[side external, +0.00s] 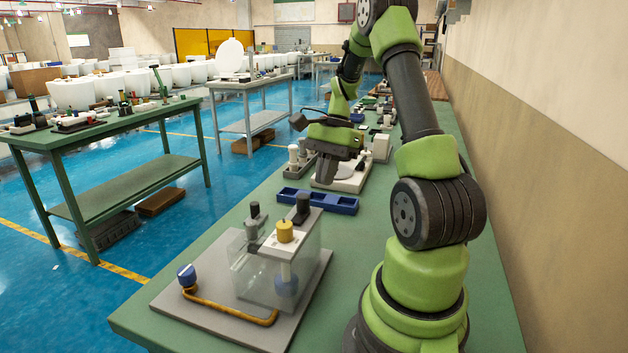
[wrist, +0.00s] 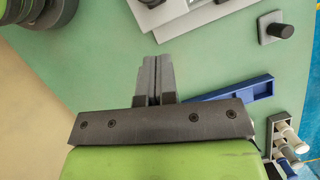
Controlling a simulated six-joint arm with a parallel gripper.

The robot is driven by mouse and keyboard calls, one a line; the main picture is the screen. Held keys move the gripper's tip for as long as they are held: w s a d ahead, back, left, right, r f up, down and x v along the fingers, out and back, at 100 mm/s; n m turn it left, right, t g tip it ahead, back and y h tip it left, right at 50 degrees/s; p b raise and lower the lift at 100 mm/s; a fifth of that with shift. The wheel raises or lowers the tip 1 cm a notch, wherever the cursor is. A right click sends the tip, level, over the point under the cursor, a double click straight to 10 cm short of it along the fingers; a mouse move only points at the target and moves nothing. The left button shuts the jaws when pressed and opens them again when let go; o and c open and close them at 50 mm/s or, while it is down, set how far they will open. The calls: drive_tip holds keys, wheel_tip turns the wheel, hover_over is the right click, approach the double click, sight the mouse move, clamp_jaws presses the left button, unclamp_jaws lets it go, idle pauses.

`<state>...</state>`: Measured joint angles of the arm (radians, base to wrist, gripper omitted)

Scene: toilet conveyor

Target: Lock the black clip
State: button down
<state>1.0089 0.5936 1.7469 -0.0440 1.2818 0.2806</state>
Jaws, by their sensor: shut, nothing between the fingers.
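My gripper (side external: 325,172) hangs fingers-down over the green bench in the side view, above the area behind the blue tray. In the wrist view its two grey fingers (wrist: 156,62) lie together, shut with nothing between them. I cannot pick out the black clip for certain. A small black knob on a grey plate (wrist: 278,29) sits apart from the fingers at the upper right of the wrist view. A dark upright piece (side external: 302,204) stands at the back of the clear tank fixture in the side view. Either could be the clip; its state does not show.
The clear tank fixture (side external: 250,278) with a yellow knob (side external: 285,230) stands at the bench's near end. A blue tray (side external: 342,205) lies beyond it, partly behind my fingers in the wrist view (wrist: 240,88). White cylinders (side external: 297,155) stand left of my gripper.

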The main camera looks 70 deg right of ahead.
sight(307, 197)
drive_tip(key=shift+w+a, duration=0.25)
drive_tip(key=shift+a, duration=0.75)
drive_tip(key=shift+w+a, duration=0.25)
drive_tip(key=shift+a, duration=0.7)
drive_tip(key=shift+a, duration=1.4)
drive_tip(key=s+d+r, duration=0.2)
drive_tip(key=d+r, duration=0.5)
drive_tip(key=r, duration=0.2)
drive_tip(key=shift+d+r, duration=0.2)
drive_tip(key=shift+d, duration=0.1)
